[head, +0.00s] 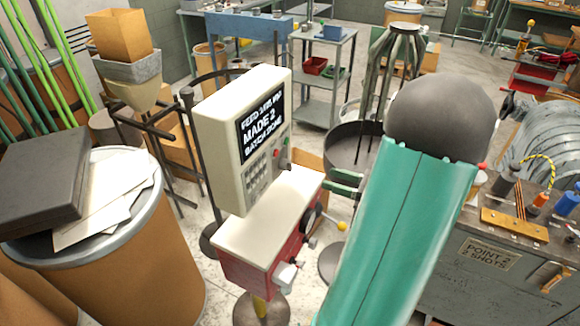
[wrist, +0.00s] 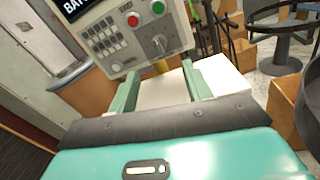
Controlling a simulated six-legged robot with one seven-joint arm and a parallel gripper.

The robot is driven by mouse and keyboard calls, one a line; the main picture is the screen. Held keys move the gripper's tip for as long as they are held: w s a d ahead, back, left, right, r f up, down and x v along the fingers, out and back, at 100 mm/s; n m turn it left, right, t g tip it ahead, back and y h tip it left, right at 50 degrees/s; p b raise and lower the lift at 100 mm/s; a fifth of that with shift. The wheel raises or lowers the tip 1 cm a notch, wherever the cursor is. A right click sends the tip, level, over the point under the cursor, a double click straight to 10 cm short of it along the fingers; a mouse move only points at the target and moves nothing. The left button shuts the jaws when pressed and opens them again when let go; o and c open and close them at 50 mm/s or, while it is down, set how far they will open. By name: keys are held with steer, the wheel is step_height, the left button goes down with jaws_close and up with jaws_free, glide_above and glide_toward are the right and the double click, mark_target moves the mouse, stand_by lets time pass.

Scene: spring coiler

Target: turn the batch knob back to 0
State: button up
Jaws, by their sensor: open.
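The batch knob (wrist: 158,43) is a small round grey knob with a pale pointer on the control box's panel, below the green button (wrist: 158,7) and red button (wrist: 133,20). Its scale is too small to read. The cream control box (head: 232,130) has a black screen (head: 261,127) with "MADE 2" on it. My gripper (wrist: 161,72) is open and empty, its green fingers spread below the knob in the wrist view, apart from it. In the head view my gripper (head: 338,183) is to the right of the box.
A red machine body with a cream top (head: 262,228) sits below the control box; a yellow-tipped lever (head: 341,226) sticks out at its right. A dark round tray (head: 352,150) stands behind. A drum (head: 125,250) with papers is at left, a grey bench (head: 455,290) at right.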

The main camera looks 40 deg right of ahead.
mark_target(286, 165)
steer(key=x, duration=1.1)
steer(key=shift+w+a, duration=0.15)
steer(key=c, duration=1)
steer(key=shift+n, duration=0.3)
steer(key=n+h, duration=0.1)
steer(key=n, duration=1.5)
steer(key=shift+r+n, duration=0.15)
steer(key=shift+n, duration=0.25)
